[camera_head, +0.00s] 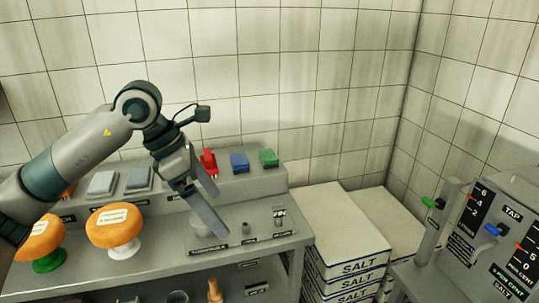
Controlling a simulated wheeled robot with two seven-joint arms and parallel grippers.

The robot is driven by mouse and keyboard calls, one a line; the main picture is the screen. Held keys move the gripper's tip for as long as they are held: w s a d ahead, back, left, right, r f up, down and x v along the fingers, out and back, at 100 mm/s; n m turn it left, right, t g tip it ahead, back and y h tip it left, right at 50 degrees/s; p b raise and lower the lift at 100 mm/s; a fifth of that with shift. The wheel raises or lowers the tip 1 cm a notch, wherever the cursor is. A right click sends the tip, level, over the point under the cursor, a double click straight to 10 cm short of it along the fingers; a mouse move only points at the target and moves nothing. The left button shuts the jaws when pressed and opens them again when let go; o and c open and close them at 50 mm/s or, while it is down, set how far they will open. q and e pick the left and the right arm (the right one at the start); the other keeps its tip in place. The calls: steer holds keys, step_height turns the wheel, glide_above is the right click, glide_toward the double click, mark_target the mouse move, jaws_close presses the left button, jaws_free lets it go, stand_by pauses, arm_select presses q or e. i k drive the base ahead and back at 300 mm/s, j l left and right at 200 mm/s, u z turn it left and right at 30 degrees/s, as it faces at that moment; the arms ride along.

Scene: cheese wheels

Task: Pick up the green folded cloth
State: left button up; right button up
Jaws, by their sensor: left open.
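My left gripper (212,211) is open and empty, pointing down and to the right over the counter. My right gripper is not in view.
Two orange cheese wheels on stands (113,226) are at the left. Grey folded cloths (139,179) lie on the shelf's left part. Small metal items (279,214) stand on the counter. Salt boxes (345,232) are stacked right of it, beside a control panel (497,235).

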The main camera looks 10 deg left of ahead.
mark_target(268, 159)
steer(key=i, duration=1.65)
